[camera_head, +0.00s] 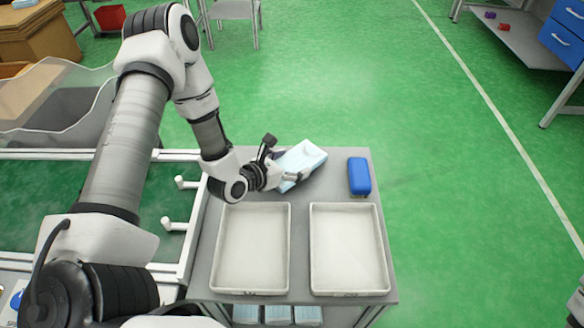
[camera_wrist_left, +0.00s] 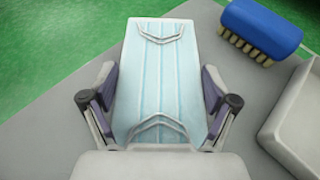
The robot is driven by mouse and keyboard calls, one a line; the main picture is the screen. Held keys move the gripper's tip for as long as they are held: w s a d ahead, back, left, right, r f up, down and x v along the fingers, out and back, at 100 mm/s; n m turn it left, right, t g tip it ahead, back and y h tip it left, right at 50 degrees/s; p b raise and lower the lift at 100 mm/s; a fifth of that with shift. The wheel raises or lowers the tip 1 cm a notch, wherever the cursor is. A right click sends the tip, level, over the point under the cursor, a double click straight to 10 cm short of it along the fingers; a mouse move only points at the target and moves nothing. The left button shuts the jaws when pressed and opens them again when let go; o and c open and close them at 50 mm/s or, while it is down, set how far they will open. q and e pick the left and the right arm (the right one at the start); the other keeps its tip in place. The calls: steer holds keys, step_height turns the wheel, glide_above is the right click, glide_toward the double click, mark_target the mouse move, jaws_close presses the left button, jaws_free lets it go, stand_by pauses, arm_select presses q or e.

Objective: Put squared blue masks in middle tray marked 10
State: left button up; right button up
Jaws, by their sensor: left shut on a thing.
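A light blue pleated mask (camera_head: 303,158) is held by my left gripper (camera_head: 283,177) over the back of the grey table. In the left wrist view the mask (camera_wrist_left: 160,60) lies between the two fingers of the left gripper (camera_wrist_left: 160,97), its white ear loops on top, and the fingers press its sides. Two empty white trays stand side by side in front of it: a left tray (camera_head: 251,250) and a right tray (camera_head: 348,250). No number is readable on either tray.
A blue brush (camera_head: 359,177) lies at the table's back right, close to the mask; it also shows in the left wrist view (camera_wrist_left: 261,30). Several light blue masks (camera_head: 278,314) show below the table's front edge. A white-railed line (camera_head: 178,225) borders the grey table (camera_head: 301,277) on the left.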

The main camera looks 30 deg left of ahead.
arm_select(q)
steer(key=shift+f, duration=0.95)
steer(key=shift+f, duration=0.15)
steer(key=o, duration=0.7)
